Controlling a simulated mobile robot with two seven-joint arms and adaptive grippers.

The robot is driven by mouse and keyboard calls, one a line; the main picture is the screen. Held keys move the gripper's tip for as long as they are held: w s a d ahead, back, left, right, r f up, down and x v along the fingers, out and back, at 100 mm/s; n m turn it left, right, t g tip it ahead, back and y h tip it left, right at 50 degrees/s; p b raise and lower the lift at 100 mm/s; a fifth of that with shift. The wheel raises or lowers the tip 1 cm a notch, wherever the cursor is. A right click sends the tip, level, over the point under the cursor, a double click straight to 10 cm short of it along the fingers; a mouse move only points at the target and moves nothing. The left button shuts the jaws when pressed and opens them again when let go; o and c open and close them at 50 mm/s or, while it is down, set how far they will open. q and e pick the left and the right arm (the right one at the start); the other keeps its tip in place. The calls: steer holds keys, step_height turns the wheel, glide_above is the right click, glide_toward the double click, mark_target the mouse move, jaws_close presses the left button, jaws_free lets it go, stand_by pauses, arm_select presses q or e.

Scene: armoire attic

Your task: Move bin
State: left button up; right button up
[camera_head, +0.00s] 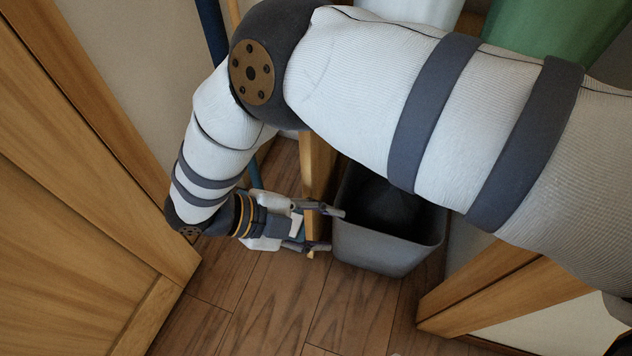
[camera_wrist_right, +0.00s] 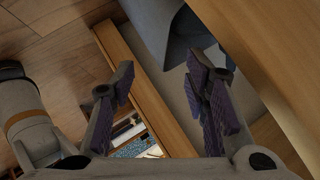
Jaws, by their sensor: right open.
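The bin (camera_head: 375,250) is a grey, open-topped container with a dark inside. It stands on the wooden floor in the head view, and my right arm hides its far part. My right gripper (camera_head: 333,230) is open, with its fingertips close to the bin's left side; I cannot tell whether they touch it. In the right wrist view, the open gripper (camera_wrist_right: 165,92) has no object clasped between its fingers. A blue-grey surface (camera_wrist_right: 155,28), probably the bin, shows beyond the fingers there. My left gripper is not in view.
A wooden panel edge (camera_head: 313,165) stands just left of the bin. A wooden door (camera_head: 70,200) fills the left side, and a wooden frame (camera_head: 490,285) stands at right. A green object (camera_head: 560,30) is at the back. Bare floor (camera_head: 290,310) lies in front.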

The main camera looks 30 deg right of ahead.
mark_target(373, 235)
steer(key=b+x, duration=0.1)
steer(key=x, duration=1)
jaws_close()
